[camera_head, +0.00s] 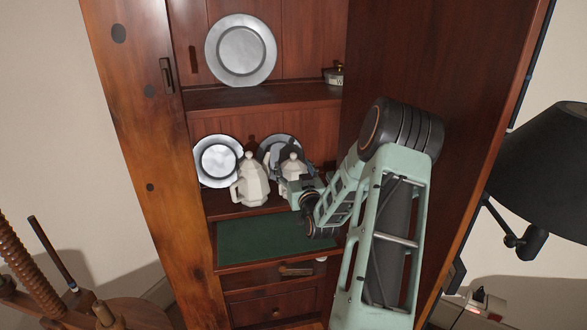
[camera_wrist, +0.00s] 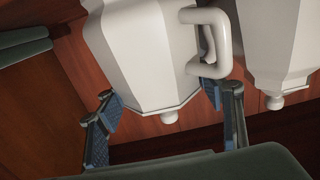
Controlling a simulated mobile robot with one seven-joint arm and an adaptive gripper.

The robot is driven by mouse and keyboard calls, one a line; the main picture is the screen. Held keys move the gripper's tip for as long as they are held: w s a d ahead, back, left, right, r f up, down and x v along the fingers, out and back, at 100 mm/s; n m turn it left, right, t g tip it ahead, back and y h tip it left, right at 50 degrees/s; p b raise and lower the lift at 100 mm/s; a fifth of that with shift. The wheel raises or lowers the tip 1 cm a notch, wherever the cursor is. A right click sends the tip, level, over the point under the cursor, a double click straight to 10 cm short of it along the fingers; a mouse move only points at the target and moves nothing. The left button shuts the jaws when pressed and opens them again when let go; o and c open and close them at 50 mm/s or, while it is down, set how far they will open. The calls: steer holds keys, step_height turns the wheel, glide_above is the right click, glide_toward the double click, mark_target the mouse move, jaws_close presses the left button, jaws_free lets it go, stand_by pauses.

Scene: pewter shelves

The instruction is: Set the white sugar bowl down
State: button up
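The white sugar bowl (camera_head: 292,164) is a pale faceted pot with a knobbed lid, inside the cabinet. In the wrist view the sugar bowl (camera_wrist: 150,55) appears upside down, its looped handle on the right. My gripper (camera_head: 298,188) reaches in from the right. In the wrist view its blue-padded fingers (camera_wrist: 164,104) lie close against both sides of the bowl, one by the handle. The gripper hides the bowl's lower part in the head view, so I cannot tell whether its base touches the shelf.
A white teapot (camera_head: 250,182) stands just left of the bowl; it also shows in the wrist view (camera_wrist: 278,45). Grey plates (camera_head: 219,161) lean behind. A larger plate (camera_head: 241,50) is on the upper shelf (camera_head: 250,96). A green panel (camera_head: 262,239) lies below. The cabinet door (camera_head: 455,70) is at right.

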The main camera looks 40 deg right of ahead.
steer(key=o, duration=0.4)
steer(key=shift+o, duration=0.2)
steer(key=shift+r, duration=0.15)
steer(key=p+v, duration=0.1)
steer(key=v, duration=1.1)
